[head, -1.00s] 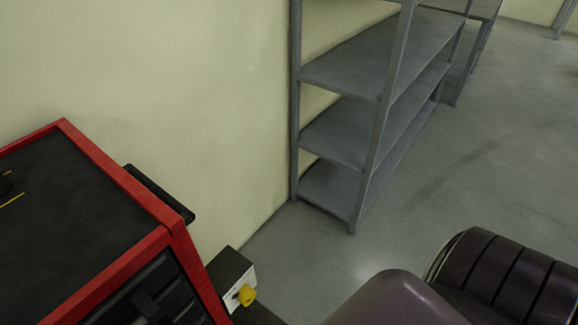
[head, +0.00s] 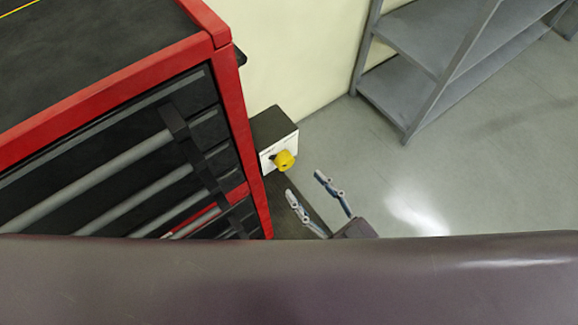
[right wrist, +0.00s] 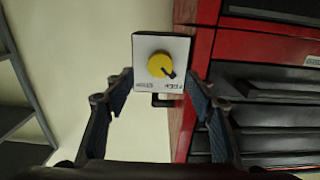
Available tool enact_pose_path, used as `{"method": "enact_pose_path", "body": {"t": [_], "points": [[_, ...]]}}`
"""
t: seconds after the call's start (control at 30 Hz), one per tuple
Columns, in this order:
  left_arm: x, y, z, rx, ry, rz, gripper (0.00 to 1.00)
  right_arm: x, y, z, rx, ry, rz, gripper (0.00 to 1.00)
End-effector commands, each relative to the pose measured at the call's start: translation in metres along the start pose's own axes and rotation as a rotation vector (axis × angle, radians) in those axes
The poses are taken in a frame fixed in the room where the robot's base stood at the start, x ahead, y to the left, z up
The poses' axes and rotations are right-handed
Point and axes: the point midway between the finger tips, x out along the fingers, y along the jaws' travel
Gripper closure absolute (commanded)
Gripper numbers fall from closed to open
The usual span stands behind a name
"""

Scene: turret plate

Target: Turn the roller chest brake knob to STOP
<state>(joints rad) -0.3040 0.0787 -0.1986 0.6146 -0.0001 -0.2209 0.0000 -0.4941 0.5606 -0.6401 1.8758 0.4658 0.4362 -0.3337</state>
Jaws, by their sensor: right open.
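The yellow brake knob (head: 285,160) sits on the white face of a small dark box (head: 274,128) at the roller chest's (head: 125,95) right side. In the right wrist view the knob (right wrist: 160,65) has a dark pointer aimed to the lower right, toward the right one of two small upside-down labels, which seems to read FREE. The left one seems to read STOP. My right gripper (head: 304,183) is open and empty, just short of the knob and apart from it. In the right wrist view its fingers (right wrist: 159,84) frame the knob box on both sides. My left gripper is not in view.
The red chest's drawers with grey handles (head: 130,155) stand left of the knob. A grey shelf unit (head: 430,70) stands at the back right by the pale wall. The grey floor (head: 480,160) between is clear. My own arm covers the bottom of the head view.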

Motion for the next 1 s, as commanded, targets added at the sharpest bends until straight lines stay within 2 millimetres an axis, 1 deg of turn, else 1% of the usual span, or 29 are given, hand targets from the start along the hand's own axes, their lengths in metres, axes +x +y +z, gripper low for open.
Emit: {"method": "enact_pose_path", "body": {"t": [0.1,0.33,0.5,0.63,0.87,1.0], "points": [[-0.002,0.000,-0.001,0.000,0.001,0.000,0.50,0.013,-0.001,-0.006,0.003,0.013,0.000,0.50],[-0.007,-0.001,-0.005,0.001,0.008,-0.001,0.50,0.051,-0.001,-0.006,0.001,0.012,-0.001,0.50],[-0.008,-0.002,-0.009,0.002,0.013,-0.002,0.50,0.070,-0.001,-0.005,0.002,0.009,-0.001,0.50],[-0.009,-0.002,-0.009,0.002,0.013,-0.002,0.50,0.076,-0.001,-0.004,0.002,0.007,-0.001,0.50],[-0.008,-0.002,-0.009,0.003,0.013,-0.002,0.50,0.077,-0.001,-0.004,0.002,0.007,-0.002,0.50],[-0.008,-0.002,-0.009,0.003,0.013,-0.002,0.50,0.076,-0.001,-0.004,0.002,0.007,-0.002,0.64]]}}
